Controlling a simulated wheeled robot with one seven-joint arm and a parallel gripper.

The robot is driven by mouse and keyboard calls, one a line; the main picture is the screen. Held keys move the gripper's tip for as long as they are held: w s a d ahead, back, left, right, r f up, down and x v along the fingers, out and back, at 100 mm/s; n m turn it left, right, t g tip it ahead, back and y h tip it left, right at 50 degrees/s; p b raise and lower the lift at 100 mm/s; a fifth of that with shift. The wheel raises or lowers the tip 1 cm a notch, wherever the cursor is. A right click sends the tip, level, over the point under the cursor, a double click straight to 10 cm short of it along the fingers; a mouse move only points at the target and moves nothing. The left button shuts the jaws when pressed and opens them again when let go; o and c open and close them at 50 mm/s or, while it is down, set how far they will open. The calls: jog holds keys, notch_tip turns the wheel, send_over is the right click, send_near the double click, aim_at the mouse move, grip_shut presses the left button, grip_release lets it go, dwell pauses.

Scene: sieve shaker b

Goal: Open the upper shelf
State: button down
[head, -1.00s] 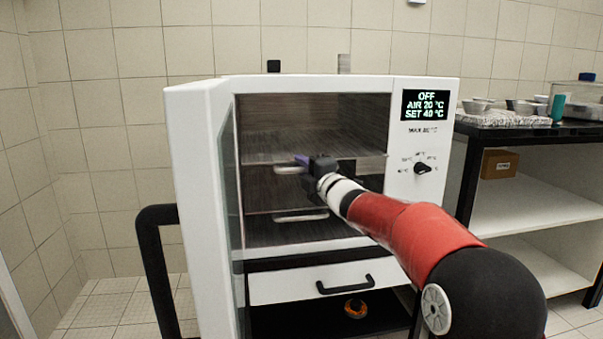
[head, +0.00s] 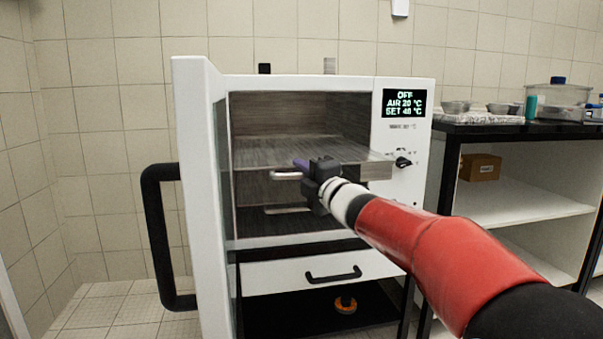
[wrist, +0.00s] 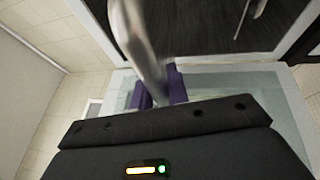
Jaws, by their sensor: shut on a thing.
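The white oven cabinet stands with its door (head: 200,200) swung open on the left. Its upper shelf (head: 255,152) is a metal shelf with a front handle (head: 286,175), and it sticks out past the front of the chamber. My gripper (head: 302,165) is at that handle, with its purple fingers closed on it. In the wrist view the blurred metal handle (wrist: 135,45) runs between the purple fingers (wrist: 158,88). The lower shelf's handle (head: 287,210) is below, partly hidden behind my gripper and the upper shelf.
A white drawer with a black handle (head: 333,275) is under the chamber. An orange round object (head: 345,304) lies on the black surface below. A black-topped bench (head: 480,126) with bowls stands at the right. The display (head: 404,103) reads OFF.

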jog(key=c, duration=1.6)
grip_release()
jog(key=shift+w+f, duration=0.1)
jog(key=shift+f, duration=0.2)
jog(key=shift+o, duration=1)
jog(key=shift+r, duration=0.15)
jog(key=v, duration=0.8)
